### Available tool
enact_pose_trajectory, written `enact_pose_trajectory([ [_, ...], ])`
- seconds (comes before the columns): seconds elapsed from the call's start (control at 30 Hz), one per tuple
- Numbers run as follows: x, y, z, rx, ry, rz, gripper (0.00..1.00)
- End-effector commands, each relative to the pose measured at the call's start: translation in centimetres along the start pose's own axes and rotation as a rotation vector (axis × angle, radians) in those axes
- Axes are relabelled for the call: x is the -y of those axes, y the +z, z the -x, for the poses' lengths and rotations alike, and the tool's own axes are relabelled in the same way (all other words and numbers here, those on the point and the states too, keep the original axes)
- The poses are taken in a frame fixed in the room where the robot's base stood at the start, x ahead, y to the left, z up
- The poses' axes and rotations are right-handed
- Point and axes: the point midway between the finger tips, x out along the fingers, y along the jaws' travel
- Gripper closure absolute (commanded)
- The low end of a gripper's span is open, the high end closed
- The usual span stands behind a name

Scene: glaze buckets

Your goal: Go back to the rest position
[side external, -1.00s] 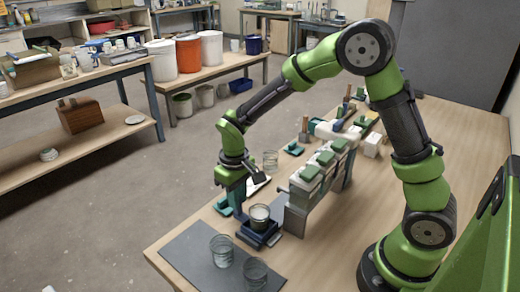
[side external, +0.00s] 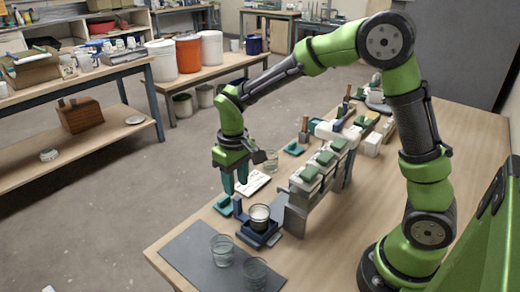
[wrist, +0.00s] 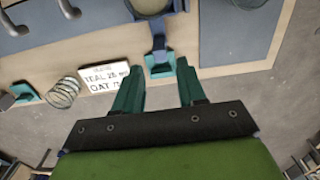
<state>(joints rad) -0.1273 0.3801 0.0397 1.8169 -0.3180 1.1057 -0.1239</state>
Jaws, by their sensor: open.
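My gripper (side external: 235,176) hangs above the far left edge of the bench, pointing down, with its teal fingers apart and nothing between them. In the wrist view my gripper (wrist: 160,66) also shows open and empty. A glass with pale contents (side external: 259,214) stands on a dark blue scale-like stand (side external: 256,236), below and nearer the camera than my fingers, clear of them. In the wrist view the blue stand (wrist: 177,6) is at the top edge. A small teal block (wrist: 158,68) lies beyond my fingertips.
Two clear glasses (side external: 222,250) (side external: 256,273) stand on the grey mat (side external: 190,258). A grey rack with green-topped containers (side external: 318,172) stands right of my gripper.

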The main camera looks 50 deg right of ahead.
Motion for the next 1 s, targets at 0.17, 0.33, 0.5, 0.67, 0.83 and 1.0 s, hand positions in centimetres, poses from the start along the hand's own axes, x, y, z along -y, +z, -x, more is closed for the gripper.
enact_pose_trajectory([
  [0.17,0.0,0.0,1.6,-0.002,-0.001,0.0,0.6],
  [0.33,0.0,0.0,1.8,0.001,0.0,0.0,0.6],
  [0.5,0.0,0.0,1.8,-0.001,0.0,-0.002,0.6],
  [0.67,0.1,1.6,1.5,-0.007,-0.026,-0.042,0.6],
  [0.83,-0.6,5.0,4.8,-0.103,-0.085,-0.122,0.6],
  [1.0,-1.5,9.2,8.3,-0.238,-0.155,-0.213,0.6],
])
